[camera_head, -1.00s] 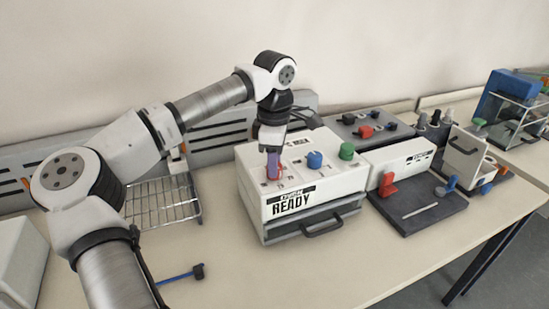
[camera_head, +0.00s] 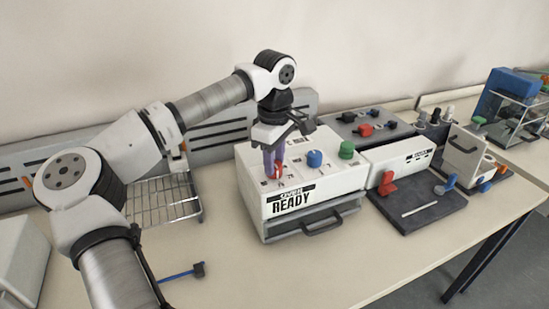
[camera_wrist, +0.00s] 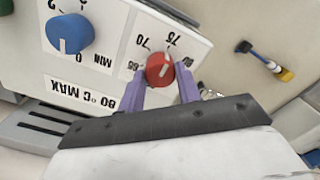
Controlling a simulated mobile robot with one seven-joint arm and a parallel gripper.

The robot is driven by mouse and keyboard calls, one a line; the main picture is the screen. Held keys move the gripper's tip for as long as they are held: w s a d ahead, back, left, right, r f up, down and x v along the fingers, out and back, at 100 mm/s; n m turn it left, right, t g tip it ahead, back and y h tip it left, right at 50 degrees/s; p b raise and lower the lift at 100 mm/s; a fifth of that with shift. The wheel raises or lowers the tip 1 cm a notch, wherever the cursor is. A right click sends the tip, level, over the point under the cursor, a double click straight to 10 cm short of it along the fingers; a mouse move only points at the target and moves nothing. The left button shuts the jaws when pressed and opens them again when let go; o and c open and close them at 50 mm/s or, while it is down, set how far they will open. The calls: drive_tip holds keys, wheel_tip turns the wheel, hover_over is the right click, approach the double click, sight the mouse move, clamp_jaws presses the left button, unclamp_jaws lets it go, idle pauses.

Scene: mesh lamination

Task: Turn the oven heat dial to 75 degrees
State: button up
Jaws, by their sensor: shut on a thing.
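The oven (camera_head: 340,178) is a white box marked READY, with a drawer below. Its red heat dial (camera_head: 279,170) is at the left of its sloped top, and shows in the wrist view (camera_wrist: 159,70) too. Numbers 70 and 75 are readable around the dial; other marks are partly hidden. The dial's white pointer line slants up and right, seemingly towards 75; its exact alignment is hard to tell. My gripper (camera_head: 274,166) comes down from above, its purple fingers on both sides of the dial, shut on it (camera_wrist: 162,80).
A blue dial (camera_head: 314,159) and a green dial (camera_head: 347,150) sit on the oven to the right. A wire rack (camera_head: 160,203) stands at left, and a blue-shafted tool (camera_head: 182,273) lies in front. The table before the oven is mostly clear.

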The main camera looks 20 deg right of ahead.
drive_tip(key=o, duration=1)
drive_tip(key=shift+c, duration=0.2)
wheel_tip(320, 180, up, 14)
drive_tip(key=b, duration=0.1)
drive_tip(key=shift+f, duration=0.1)
